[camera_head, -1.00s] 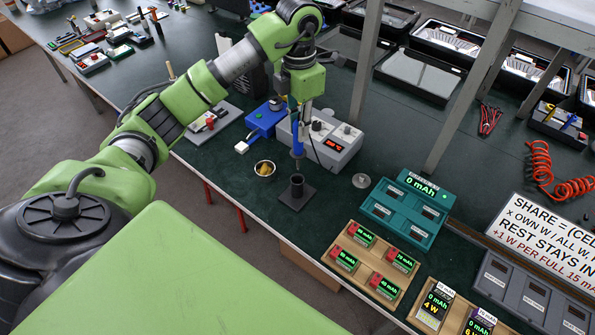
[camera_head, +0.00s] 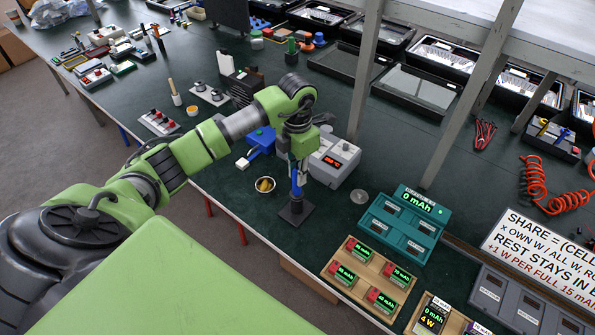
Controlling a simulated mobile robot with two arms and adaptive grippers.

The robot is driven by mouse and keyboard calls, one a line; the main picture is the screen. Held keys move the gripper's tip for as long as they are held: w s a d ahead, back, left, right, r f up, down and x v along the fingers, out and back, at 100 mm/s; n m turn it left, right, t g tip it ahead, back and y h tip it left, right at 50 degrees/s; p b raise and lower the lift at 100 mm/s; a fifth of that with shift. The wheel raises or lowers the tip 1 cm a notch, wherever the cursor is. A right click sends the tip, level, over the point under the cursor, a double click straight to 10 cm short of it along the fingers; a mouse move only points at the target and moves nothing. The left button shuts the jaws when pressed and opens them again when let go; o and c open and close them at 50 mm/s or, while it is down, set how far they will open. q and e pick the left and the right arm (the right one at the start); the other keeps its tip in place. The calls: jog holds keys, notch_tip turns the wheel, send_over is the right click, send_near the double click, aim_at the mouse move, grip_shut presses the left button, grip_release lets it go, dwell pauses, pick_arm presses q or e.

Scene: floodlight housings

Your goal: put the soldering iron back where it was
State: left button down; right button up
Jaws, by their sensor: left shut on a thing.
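The soldering iron (camera_head: 296,185) has a blue handle and points down. My left gripper (camera_head: 298,160) is shut on its upper part. The iron's lower end is at the dark cup of the small black stand (camera_head: 295,214). The tip is no longer visible and appears to be inside the cup. The iron looks roughly upright. My right gripper is not in view.
The grey soldering station (camera_head: 336,160) stands close behind the stand. A bowl with yellow filling (camera_head: 265,186) is just left, and a blue device (camera_head: 260,142) behind it. The teal charger (camera_head: 402,222) and wooden tray (camera_head: 367,280) lie to the right. A shelf post (camera_head: 366,65) rises behind.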

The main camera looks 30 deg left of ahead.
pick_arm(q)
jog(key=shift+f, duration=0.1)
jog(key=shift+f+b, duration=0.3)
jog(key=shift+b, duration=0.05)
jog(key=c, duration=1.9)
grip_release()
jog(key=shift+r, duration=0.1)
jog(key=shift+r+p, duration=0.3)
jog(key=shift+p, duration=0.05)
notch_tip(320, 180, up, 11)
jog(key=b, duration=0.3)
jog(key=shift+f, duration=0.2)
jog(key=shift+r, duration=0.75)
